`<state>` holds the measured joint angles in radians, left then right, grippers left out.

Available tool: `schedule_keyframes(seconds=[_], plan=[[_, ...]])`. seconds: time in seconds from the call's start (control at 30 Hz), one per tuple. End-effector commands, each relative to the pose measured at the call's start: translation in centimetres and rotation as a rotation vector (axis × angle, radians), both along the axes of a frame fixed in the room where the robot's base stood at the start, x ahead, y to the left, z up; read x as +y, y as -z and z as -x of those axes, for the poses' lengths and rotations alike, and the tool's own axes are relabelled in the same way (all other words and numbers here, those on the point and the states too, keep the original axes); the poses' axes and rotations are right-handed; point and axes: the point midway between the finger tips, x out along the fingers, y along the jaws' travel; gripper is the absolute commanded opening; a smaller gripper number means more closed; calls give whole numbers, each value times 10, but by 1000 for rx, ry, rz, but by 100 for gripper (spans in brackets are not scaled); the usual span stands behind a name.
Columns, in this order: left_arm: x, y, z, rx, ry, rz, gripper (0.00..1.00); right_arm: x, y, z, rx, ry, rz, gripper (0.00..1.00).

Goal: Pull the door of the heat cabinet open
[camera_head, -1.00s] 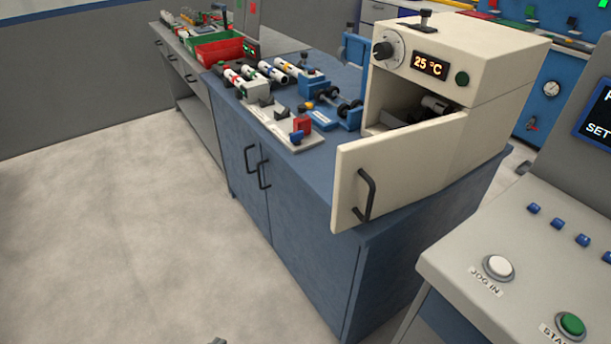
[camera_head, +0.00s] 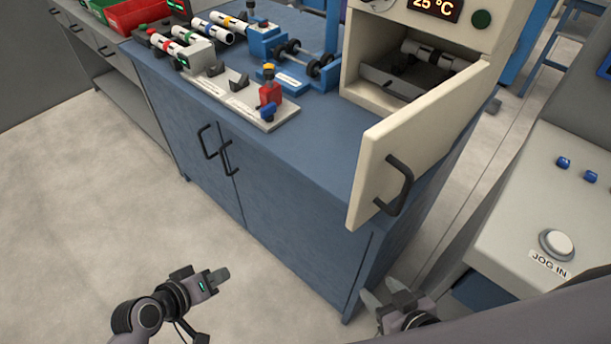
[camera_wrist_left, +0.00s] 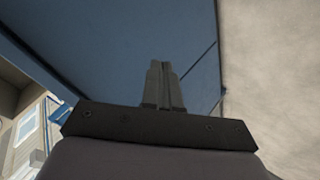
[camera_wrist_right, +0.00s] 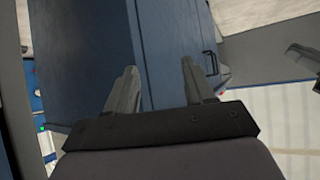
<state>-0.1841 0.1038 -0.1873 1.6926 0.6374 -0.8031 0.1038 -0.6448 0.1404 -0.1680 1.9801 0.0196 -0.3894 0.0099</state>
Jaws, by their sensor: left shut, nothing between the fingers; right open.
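The heat cabinet (camera_head: 352,90) stands on the blue bench at the upper right of the head view. Its cream door (camera_head: 430,137) is swung open toward me, and the black door handle (camera_head: 398,187) faces me, with nothing on it. Inside lies a pale pipe piece (camera_head: 430,57) on a dark rack. My left gripper (camera_head: 222,277) is at the lower left, in front of the bench, shut and empty; its closed fingers show in the left wrist view (camera_wrist_left: 162,84). My right gripper (camera_head: 370,300) is below the door, apart from the handle, open and empty in the right wrist view (camera_wrist_right: 158,75).
The blue bench (camera_head: 290,165) carries a pale fixture (camera_head: 235,95), several banded pipes (camera_head: 212,28) and a blue roller stand (camera_head: 310,65). A red bin (camera_head: 138,12) is at the back left. A grey console (camera_head: 540,205) stands close on the right. The floor at left is clear.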

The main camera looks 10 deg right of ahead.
Motion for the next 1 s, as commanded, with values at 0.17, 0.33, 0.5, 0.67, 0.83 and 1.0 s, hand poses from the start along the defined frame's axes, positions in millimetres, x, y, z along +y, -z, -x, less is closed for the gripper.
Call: schedule_keyframes(seconds=[0.17, 0.33, 0.5, 0.67, 0.83, 1.0], plan=[[-49, -25, -42, 141, 103, 277, 0, 3, 21, -1, 4, -3, -8, 54], [-86, -79, -67, 262, 272, 516, 0, 4, 33, -1, 6, -5, -11, 54], [-108, -148, -77, 356, 490, 710, 0, 5, 47, -1, 11, -7, -13, 54], [-112, -202, -75, 407, 668, 818, 0, 5, 53, -1, 16, -11, -14, 54], [-111, -228, -71, 429, 759, 862, 0, 6, 52, -3, 9, -12, -18, 54], [-124, -232, -67, 433, 770, 869, 0, 6, 49, -4, 7, -12, -18, 54]])
